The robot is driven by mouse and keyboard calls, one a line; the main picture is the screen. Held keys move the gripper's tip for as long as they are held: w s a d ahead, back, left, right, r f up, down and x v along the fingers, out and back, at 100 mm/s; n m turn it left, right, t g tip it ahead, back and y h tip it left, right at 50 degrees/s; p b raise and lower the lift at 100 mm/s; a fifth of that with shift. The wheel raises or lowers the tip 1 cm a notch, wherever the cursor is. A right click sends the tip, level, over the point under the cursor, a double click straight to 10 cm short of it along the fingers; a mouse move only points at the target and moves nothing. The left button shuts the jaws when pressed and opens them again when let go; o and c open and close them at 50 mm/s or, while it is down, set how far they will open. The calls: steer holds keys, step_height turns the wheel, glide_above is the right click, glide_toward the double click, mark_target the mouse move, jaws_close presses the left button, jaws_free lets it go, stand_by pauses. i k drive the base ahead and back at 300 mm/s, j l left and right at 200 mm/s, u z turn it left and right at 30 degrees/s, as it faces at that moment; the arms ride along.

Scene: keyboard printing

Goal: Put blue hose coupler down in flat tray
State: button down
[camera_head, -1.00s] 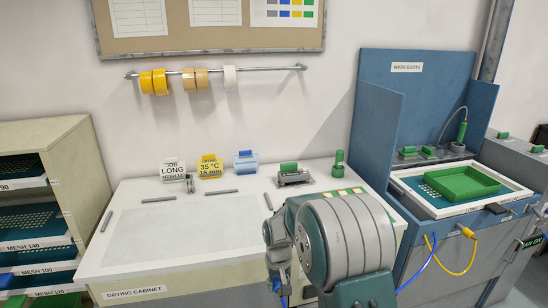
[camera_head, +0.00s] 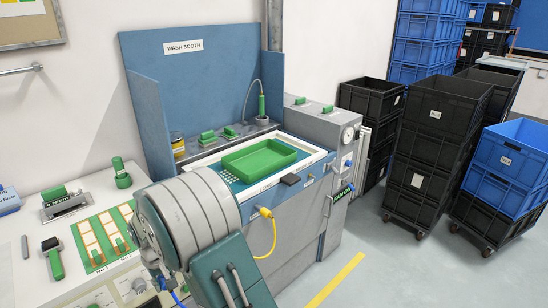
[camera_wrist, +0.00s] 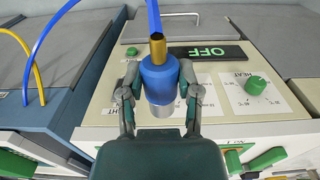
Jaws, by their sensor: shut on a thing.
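In the wrist view my gripper (camera_wrist: 159,98) is shut on the blue hose coupler (camera_wrist: 158,80), one finger on each side. The coupler has a brass end and a blue hose rising from it. In the head view my gripper is low and partly hidden behind my arm; a bit of blue (camera_head: 178,296) shows beside it. A flat green tray (camera_head: 290,153) with low walls lies on the wash booth's white-rimmed basin, right of and beyond my arm. It looks empty.
A panel with an OFF display (camera_wrist: 208,52) and a green heat knob (camera_wrist: 256,85) lies under the coupler. A yellow hose (camera_head: 275,235) hangs at the booth's front. Green-handled tools (camera_head: 208,136) stand behind the tray. Stacked black crates (camera_head: 440,120) stand right, with open floor before them.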

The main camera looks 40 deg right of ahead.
mark_target(260, 159)
steer(key=l, duration=1.85)
